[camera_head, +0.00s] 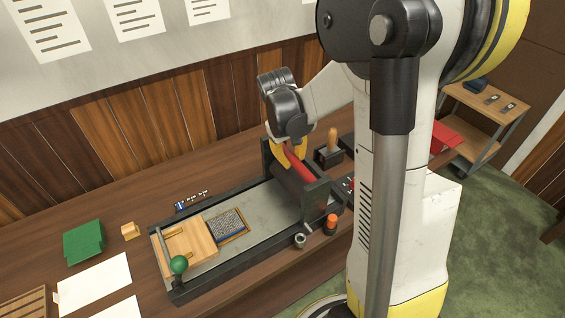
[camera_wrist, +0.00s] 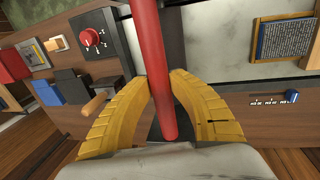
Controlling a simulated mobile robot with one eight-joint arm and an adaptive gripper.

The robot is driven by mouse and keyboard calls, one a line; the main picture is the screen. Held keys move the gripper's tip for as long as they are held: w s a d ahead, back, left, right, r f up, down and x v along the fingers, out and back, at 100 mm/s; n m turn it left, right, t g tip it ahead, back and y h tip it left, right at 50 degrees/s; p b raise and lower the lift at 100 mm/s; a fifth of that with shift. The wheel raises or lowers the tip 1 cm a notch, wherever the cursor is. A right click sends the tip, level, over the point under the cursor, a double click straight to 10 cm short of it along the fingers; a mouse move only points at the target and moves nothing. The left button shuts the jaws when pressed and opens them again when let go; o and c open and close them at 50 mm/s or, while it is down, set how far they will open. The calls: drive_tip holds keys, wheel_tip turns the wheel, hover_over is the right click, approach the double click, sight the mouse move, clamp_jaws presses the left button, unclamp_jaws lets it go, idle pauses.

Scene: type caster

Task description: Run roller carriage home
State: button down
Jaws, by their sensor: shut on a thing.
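The roller carriage (camera_head: 310,192), a dark frame with a black roller, stands across the right part of the long grey press bed (camera_head: 260,207). A red bar (camera_head: 300,166) runs along its top; it also crosses the middle of the wrist view (camera_wrist: 150,45). My gripper (camera_head: 288,152) reaches down from above, its yellow fingers shut around the red bar; the fingers also show in the wrist view (camera_wrist: 160,82). A blue-grey type block (camera_head: 228,225) lies on the bed left of the carriage. My gripper hides part of the carriage's far side.
A wooden board (camera_head: 190,240) and a green ball knob (camera_head: 179,264) are at the bed's left end. An orange-topped jar (camera_head: 331,222) stands close to the carriage's near side. A wooden handle (camera_head: 332,138) rises behind it. The bed between type block and carriage is clear.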

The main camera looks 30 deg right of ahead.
sight(287, 178)
drive_tip(key=shift+d, duration=0.15)
drive_tip(key=c, duration=1.2)
unclamp_jaws()
drive_tip(key=shift+d, duration=0.25)
drive_tip(key=shift+a+r, duration=0.15)
drive_tip(key=shift+a, duration=0.05)
wheel_tip(287, 178, up, 12)
drive_tip(key=a, duration=0.2)
drive_tip(key=shift+f, duration=0.25)
drive_tip(key=shift+a, duration=0.1)
